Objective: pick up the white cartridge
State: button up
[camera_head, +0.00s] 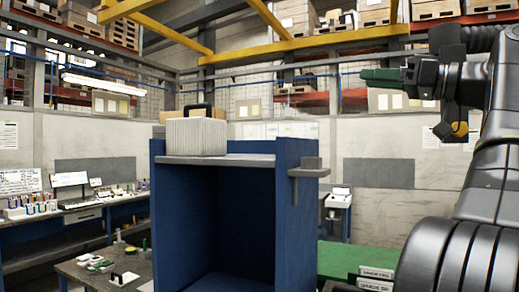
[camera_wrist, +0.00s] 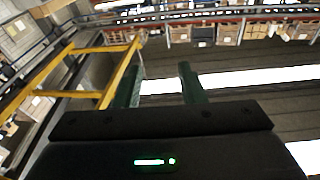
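A white ribbed block with a black handle on top, which looks like the white cartridge (camera_head: 196,137), stands upright on the grey top shelf (camera_head: 240,160) of a blue cabinet (camera_head: 170,220) in the head view. My gripper (camera_head: 366,75) is raised at the upper right, well to the right of the block and higher than it. Its green fingers point left. In the wrist view my gripper (camera_wrist: 158,75) has its two green fingers apart with nothing between them. The block is not seen in the wrist view.
A grey bracket (camera_head: 308,170) juts from the cabinet's right side. A low table (camera_head: 75,268) with small items and a workbench (camera_head: 80,213) stand at left. A green surface (camera_head: 350,262) lies at lower right. The air between gripper and block looks clear.

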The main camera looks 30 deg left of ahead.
aim_at(187, 136)
jog(key=i+j, duration=0.1)
jog(key=j, duration=0.25)
jog(key=i+j+u, duration=0.1)
jog(key=j, duration=0.25)
jog(key=i+j, duration=0.1)
jog(key=j, duration=0.25)
jog(key=i+j, duration=0.1)
jog(key=j, duration=0.25)
jog(key=i+j+u, duration=0.1)
jog(key=j, duration=0.25)
jog(key=i+j, duration=0.2)
jog(key=i+j+u, duration=0.1)
jog(key=i, duration=0.35)
